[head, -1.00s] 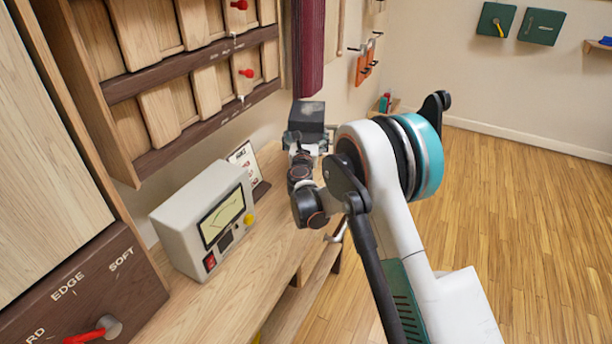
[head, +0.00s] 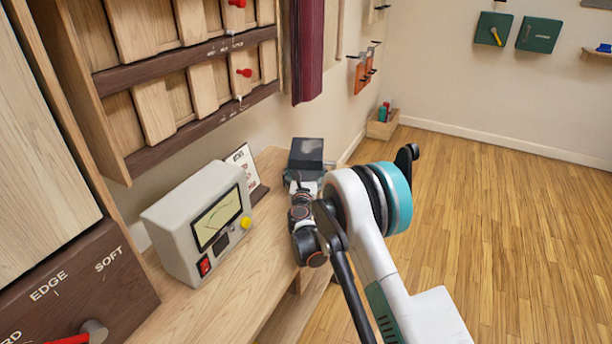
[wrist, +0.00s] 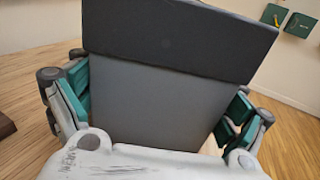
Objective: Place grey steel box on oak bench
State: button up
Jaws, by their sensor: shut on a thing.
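The grey steel box (head: 306,152) is at the far end of the oak bench (head: 222,290) in the head view, dark grey with a lighter front part. In the wrist view the box (wrist: 165,95) fills the middle, between the teal-lined fingers of my gripper (wrist: 155,110). The gripper is shut on it. The box is over or at the bench's far end; whether its underside touches the bench is hidden.
A grey meter (head: 200,222) with a yellow knob stands on the bench, with a printed card (head: 245,170) behind it. A wooden rack (head: 190,90) hangs above. A dark red cloth (head: 307,50) hangs beyond. A wooden box (head: 382,124) with bottles stands by the wall.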

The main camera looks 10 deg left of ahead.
jog(key=shift+r, duration=0.1)
jog(key=o, duration=1.2)
jog(key=shift+c, duration=0.2)
jog(key=shift+s, duration=0.1)
jog(key=s+p, duration=0.1)
jog(key=s, duration=0.3)
jog(key=s+p, duration=0.1)
jog(key=s, duration=0.3)
jog(key=s+p, duration=0.2)
jog(key=s, duration=0.2)
jog(key=shift+d, duration=0.3)
jog(key=shift+w, duration=0.1)
